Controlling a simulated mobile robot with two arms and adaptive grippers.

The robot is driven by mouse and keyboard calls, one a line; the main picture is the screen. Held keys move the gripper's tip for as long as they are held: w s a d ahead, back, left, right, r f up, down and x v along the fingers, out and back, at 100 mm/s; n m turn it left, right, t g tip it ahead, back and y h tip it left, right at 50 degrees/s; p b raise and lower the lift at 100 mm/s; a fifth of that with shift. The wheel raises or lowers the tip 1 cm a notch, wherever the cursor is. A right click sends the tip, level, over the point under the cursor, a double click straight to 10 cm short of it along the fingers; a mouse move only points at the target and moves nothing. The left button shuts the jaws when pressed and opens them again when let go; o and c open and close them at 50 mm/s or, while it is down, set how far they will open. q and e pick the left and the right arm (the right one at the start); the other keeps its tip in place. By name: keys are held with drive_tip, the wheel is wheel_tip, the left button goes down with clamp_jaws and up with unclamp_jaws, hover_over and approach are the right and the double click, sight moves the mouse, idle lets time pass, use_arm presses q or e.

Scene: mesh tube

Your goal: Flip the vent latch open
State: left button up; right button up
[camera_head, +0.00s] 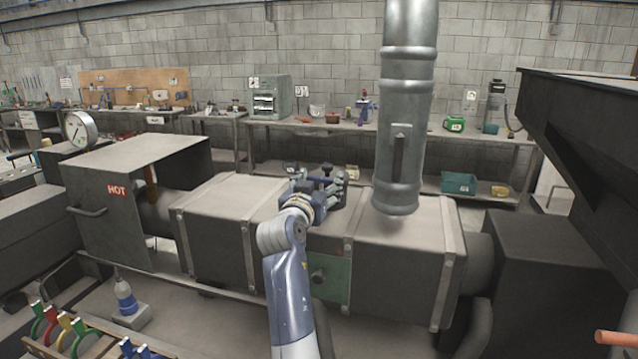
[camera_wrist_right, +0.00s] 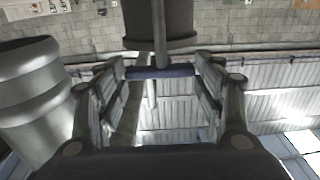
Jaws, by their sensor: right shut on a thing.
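My right gripper (camera_head: 326,182) is at the top of the long grey metal duct (camera_head: 232,190), near its middle and left of the upright pipe. In the right wrist view its two fingers (camera_wrist_right: 160,70) are shut on a dark blue bar (camera_wrist_right: 178,71) at their tips. The bar meets a thin grey rod (camera_wrist_right: 158,30) in front of a dark cylinder (camera_wrist_right: 183,20). This bar appears to be the vent latch, but the fingers hide its ends. In the head view the gripper covers most of it. My left gripper is in neither view.
A large upright metal pipe (camera_head: 408,100) stands close right of my right gripper. A hot box (camera_head: 110,195) with a gauge (camera_head: 80,129) is at the left. A green panel (camera_head: 338,283) is on the duct's front. Workbenches line the back wall.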

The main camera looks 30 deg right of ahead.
drive_tip(key=o, duration=1)
drive_tip(key=shift+w+d+f, duration=0.1)
drive_tip(key=shift+o, duration=0.2)
wheel_tip(320, 180, up, 10)
